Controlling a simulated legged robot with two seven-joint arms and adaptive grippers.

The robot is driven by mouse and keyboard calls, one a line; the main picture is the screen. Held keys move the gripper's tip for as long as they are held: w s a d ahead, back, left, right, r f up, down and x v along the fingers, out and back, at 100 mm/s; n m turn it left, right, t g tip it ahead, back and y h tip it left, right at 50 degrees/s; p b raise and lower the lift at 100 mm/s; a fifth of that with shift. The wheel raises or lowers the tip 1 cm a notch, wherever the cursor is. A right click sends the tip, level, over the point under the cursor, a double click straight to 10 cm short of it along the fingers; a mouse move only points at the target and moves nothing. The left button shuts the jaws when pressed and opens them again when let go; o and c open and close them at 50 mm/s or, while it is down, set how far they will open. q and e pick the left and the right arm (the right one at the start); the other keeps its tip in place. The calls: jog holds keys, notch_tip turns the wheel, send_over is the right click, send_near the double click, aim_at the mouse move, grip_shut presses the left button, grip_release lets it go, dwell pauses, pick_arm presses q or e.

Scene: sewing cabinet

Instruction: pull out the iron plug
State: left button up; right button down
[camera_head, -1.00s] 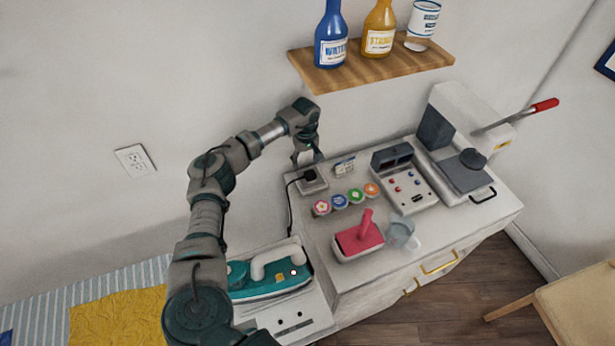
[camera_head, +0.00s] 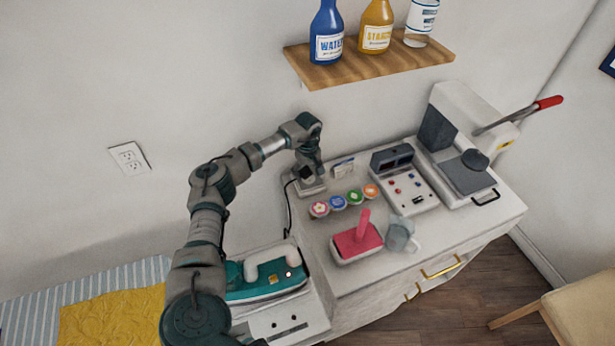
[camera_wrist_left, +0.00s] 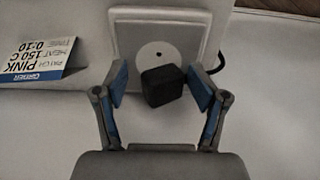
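The black iron plug (camera_wrist_left: 161,86) sits at the white socket box (camera_wrist_left: 208,20) on the cabinet top, with its cord running off to the right in the left wrist view. In the head view the plug (camera_head: 305,173) is partly hidden by my left gripper (camera_head: 307,170). In the left wrist view, my left gripper (camera_wrist_left: 159,90) is open, with one blue-padded finger on each side of the plug. A gap shows on the left side; the right finger is close to the plug. The teal iron (camera_head: 262,277) rests at the lower left. My right gripper is not in view.
A small card (camera_wrist_left: 38,38) is beside the socket. A bottle shelf (camera_head: 370,65) is above.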

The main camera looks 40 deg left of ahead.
pick_arm(q)
jog(key=shift+d+r, duration=0.1)
jog(key=shift+d, duration=0.35)
jog(key=shift+s+a, duration=0.2)
jog(key=shift+a, duration=0.4)
jog(key=shift+d, duration=0.25)
jog(key=shift+s+p, duration=0.1)
jog(key=shift+p, duration=0.3)
jog(key=shift+a, duration=0.15)
